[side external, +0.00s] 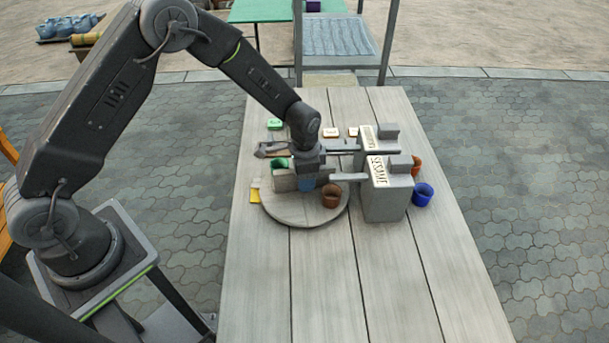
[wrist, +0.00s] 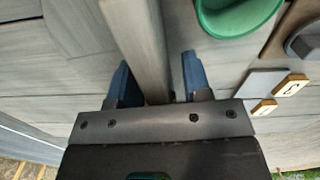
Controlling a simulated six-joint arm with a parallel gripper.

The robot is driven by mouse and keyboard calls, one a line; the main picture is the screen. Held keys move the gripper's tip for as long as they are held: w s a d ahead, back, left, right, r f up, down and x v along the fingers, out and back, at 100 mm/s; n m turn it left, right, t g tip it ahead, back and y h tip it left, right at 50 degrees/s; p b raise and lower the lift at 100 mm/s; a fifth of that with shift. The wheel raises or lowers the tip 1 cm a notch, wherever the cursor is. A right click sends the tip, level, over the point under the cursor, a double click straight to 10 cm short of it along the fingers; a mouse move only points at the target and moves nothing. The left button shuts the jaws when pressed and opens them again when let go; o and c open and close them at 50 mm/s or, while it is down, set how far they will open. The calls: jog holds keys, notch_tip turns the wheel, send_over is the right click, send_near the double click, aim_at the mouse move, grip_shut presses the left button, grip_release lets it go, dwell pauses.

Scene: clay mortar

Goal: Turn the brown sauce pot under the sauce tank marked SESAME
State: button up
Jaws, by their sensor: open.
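The brown sauce pot (side external: 331,195) stands upright on a round grey turntable (side external: 290,215), near its right side. The tank marked SESAME (side external: 385,205) stands just right of the turntable, and its spout (side external: 348,178) reaches left over the area by the brown pot. My gripper (side external: 306,184) is low over the turntable, left of the brown pot. In the wrist view my gripper (wrist: 157,80) has its blue fingers apart, with a grey-beige bar (wrist: 138,35) between them. I cannot tell whether the fingers touch the bar. The brown pot is not visible in the wrist view.
A green pot (side external: 280,163) is on the turntable's far left; it also shows in the wrist view (wrist: 235,18). A second tank (side external: 372,135) stands behind SESAME. A blue pot (side external: 423,195) and an orange-brown pot (side external: 416,165) are right of the tanks. The near table is clear.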

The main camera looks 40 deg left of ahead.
notch_tip(320, 180, up, 14)
dwell(0.6)
jog(key=shift+f, duration=0.1)
jog(key=s+a+r+n+t, duration=0.1)
jog(key=s+a+r+n, duration=0.1)
jog(key=s+r, duration=0.45)
jog(key=s+a+r+n+t, duration=0.1)
jog(key=s+r, duration=0.3)
jog(key=s, duration=0.5)
jog(key=s+a+r+n+t, duration=0.2)
jog(key=s+r+n+t, duration=0.1)
jog(key=s, duration=0.6)
notch_tip(320, 180, up, 3)
jog(key=shift+s+a+f+n+t, duration=0.2)
jog(key=shift+s+a+n+t, duration=0.15)
jog(key=shift+n, duration=0.45)
